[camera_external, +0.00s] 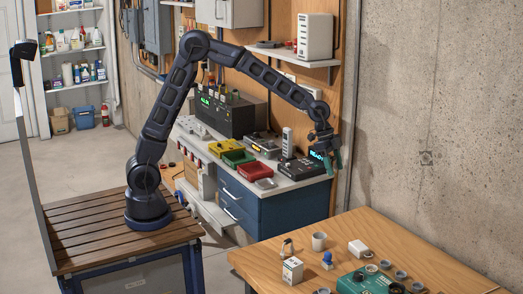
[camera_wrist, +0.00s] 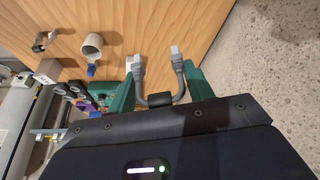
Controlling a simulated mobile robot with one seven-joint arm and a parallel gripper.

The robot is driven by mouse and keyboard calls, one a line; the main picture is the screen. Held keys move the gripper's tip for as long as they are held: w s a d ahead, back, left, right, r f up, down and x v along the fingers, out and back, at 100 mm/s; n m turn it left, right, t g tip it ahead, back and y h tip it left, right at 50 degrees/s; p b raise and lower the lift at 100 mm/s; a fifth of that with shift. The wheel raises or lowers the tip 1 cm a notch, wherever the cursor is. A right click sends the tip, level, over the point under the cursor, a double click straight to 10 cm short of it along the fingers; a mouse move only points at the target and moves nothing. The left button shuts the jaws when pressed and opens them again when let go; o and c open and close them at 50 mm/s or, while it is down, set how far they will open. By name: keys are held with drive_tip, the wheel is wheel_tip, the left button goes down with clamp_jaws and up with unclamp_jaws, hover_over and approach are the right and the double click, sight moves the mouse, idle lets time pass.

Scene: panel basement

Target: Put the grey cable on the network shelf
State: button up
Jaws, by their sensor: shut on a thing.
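The grey cable (camera_wrist: 158,98) is a short U-shaped loop with pale plugs at its ends. In the wrist view it sits between the green fingers of my gripper (camera_wrist: 160,88), which is shut on it. In the external view my gripper (camera_external: 331,160) hangs beside the right end of the workbench, and the cable is too small to make out there. A white wall shelf (camera_external: 290,58) holding a white upright box is above and behind my gripper. No label shows that it is the network shelf.
A blue-drawered workbench (camera_external: 270,204) carries meters and red, green and yellow trays (camera_external: 239,157). A wooden table (camera_external: 275,252) in front holds a white mug (camera_external: 319,241), small boxes and a teal device (camera_external: 365,282). A bare concrete wall (camera_external: 440,110) stands to the right.

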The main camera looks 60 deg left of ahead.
drive_tip(key=w+a+r+n+t+y, duration=0.1)
drive_tip(key=w+a+r+n, duration=0.1)
drive_tip(key=a, duration=1.2)
drive_tip(key=w+a+r+n+t+y, duration=0.1)
drive_tip(key=w+a+n, duration=0.3)
drive_tip(key=a, duration=1.1)
drive_tip(key=w+a+r+n+t+y, duration=0.1)
drive_tip(key=w+a+r+n+y, duration=0.1)
drive_tip(key=a+n, duration=0.6)
drive_tip(key=shift+w+a+r, duration=0.15)
drive_tip(key=shift+w+a, duration=0.1)
drive_tip(key=shift+a, duration=0.95)
drive_tip(key=shift+w+a+r, duration=0.2)
drive_tip(key=shift+a, duration=1.05)
drive_tip(key=shift+w+a+r, duration=0.15)
drive_tip(key=shift+w+a, duration=0.1)
drive_tip(key=shift+a, duration=0.95)
drive_tip(key=shift+d, duration=0.1)
